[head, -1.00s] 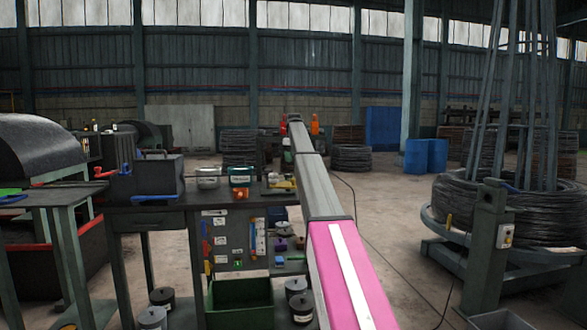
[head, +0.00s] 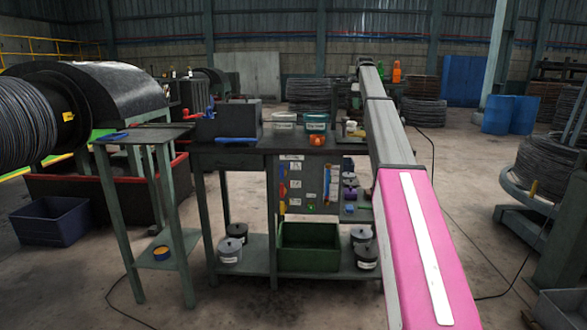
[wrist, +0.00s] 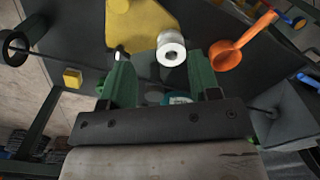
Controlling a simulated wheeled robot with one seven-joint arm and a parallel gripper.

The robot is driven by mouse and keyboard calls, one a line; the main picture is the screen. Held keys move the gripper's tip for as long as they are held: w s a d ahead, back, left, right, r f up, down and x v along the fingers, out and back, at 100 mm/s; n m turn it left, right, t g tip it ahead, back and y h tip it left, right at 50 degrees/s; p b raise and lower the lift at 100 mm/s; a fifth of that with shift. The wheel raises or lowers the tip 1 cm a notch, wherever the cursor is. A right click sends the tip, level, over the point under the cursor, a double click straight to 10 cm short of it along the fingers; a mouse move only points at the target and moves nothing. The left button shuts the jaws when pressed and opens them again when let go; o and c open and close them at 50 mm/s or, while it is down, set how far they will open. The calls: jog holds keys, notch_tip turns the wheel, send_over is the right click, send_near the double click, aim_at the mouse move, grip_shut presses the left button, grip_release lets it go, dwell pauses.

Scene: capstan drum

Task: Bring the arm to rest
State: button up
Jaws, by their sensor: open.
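My arm, with a pink, white-striped link (head: 425,235), reaches forward and upward past the right end of the workbench (head: 240,148) in the head view. My gripper is not distinguishable there. In the wrist view my gripper (wrist: 160,82) is open, with two green fingers apart. A white spool-like piece (wrist: 171,50) shows beyond the fingertips, and a teal lid (wrist: 177,98) shows partly between the fingers. I cannot tell how far off they are. Nothing is visibly held.
Lidded tubs (head: 316,122), a dark box (head: 235,118) and an orange piece (head: 317,140) stand on the bench. A green bin (head: 309,248) sits on its lower shelf. A wire drum (head: 28,120) stands left, a coil stand (head: 520,192) right. Floor between bench and coil stand is mostly open.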

jog(key=s+a+f+m, duration=0.1)
jog(key=s+a+f, duration=0.2)
jog(key=s+f, duration=0.75)
jog(key=s+a+f+m, duration=0.1)
jog(key=s+a+f, duration=0.3)
jog(key=f, duration=1.1)
jog(key=s+a+f+m, duration=0.1)
jog(key=s+a+f, duration=0.1)
jog(key=s+f, duration=0.9)
jog(key=s+a+f+m, duration=0.1)
jog(key=s+a+f, duration=0.1)
jog(key=s+f, duration=0.8)
jog(key=s+a+f+m, duration=0.1)
jog(key=s+a+f, duration=0.2)
jog(key=s+f, duration=0.8)
jog(key=s, duration=0.8)
jog(key=shift+s+m, duration=0.2)
jog(key=shift+m, duration=0.2)
